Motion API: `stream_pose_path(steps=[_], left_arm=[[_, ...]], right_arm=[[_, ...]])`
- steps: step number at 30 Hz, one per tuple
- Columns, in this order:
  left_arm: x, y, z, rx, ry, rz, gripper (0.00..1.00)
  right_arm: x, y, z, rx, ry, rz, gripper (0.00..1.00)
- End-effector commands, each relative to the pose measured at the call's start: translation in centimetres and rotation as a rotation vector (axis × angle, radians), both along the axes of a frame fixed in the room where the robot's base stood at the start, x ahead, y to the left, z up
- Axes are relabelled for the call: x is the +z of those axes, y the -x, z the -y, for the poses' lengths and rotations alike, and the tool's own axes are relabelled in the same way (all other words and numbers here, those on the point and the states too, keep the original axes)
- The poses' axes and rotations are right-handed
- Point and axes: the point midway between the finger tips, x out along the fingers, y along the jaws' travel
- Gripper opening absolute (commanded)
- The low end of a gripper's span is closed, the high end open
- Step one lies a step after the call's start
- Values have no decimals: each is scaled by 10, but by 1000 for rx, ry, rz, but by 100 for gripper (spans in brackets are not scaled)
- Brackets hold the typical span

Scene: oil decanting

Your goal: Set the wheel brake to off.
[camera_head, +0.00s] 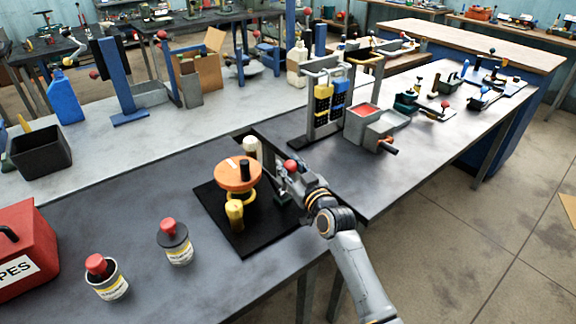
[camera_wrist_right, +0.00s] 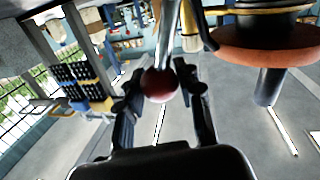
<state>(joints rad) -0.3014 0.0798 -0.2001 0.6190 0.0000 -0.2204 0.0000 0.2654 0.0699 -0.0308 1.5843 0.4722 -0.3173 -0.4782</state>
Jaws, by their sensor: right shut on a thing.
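The orange wheel (camera_head: 238,174) sits on a black base plate (camera_head: 208,199) on the near dark table, with a yellow grip standing at its front. A brake lever with a red ball knob (camera_head: 290,165) stands just right of the wheel. My right gripper (camera_head: 286,176) reaches in from the right and is shut on the brake lever. In the right wrist view the red knob (camera_wrist_right: 160,85) lies between the two fingers, with the lever's metal rod running up from it. The wheel's orange rim (camera_wrist_right: 265,45) shows at the upper right there. My left gripper is not in view.
Two tins with red knobs (camera_head: 104,277) (camera_head: 175,241) and a red box (camera_head: 25,255) stand on the table to the left. A rack with yellow and blue blocks (camera_head: 323,98) and a grey box (camera_head: 375,128) stand behind to the right.

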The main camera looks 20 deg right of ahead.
Motion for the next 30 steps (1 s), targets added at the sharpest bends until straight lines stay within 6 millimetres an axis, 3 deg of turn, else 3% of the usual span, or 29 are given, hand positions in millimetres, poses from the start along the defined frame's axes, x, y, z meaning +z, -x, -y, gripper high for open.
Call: stream_pose_path(steps=[18, 30], left_arm=[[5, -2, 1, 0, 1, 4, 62], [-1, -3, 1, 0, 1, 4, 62]], right_arm=[[-27, -12, 35, -2, -464, -173, 0], [-40, -15, 44, -2, -637, -239, 0]])
